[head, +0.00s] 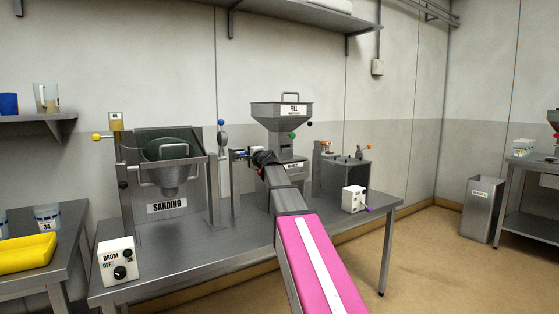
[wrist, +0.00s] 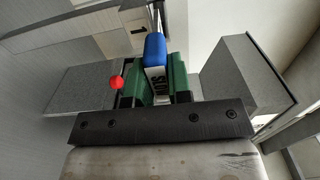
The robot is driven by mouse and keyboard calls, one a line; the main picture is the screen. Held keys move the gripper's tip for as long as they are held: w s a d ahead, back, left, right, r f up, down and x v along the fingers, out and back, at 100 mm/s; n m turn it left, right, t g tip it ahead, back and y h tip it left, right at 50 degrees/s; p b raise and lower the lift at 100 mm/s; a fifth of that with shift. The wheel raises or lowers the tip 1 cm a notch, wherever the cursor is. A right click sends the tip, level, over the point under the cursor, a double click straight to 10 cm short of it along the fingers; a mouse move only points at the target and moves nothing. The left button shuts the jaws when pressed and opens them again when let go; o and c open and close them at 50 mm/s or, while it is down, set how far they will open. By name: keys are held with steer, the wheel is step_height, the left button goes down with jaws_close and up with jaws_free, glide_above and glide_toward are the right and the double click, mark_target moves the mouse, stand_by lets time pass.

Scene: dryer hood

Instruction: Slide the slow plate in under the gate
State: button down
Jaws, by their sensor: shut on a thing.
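My gripper (wrist: 155,82) has its two green fingers closed on the slow plate (wrist: 154,48), which shows a blue end and a white label with dark letters, partly covered by the fingers. In the head view my gripper (head: 263,157) is dark and small at the end of my pink arm, in front of the hopper machine (head: 282,117) marked FILL. I cannot single out the gate for sure; a grey metal part with a tag marked 1 (wrist: 137,28) is just beyond the plate in the wrist view.
A red ball knob (wrist: 117,82) is close by the left finger. A grey box-like block (wrist: 240,80) stands to the right. On the steel bench (head: 240,245) are the SANDING drum (head: 172,170), a DRUM switch box (head: 118,262) and a small white box (head: 354,198). The bench front is mostly clear.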

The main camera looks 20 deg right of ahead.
stand_by(0.4)
steer(key=shift+v, duration=1.75)
steer(key=shift+s, duration=0.1)
steer(key=v, duration=0.9)
steer(key=shift+s+d, duration=0.15)
steer(key=shift+s, duration=0.2)
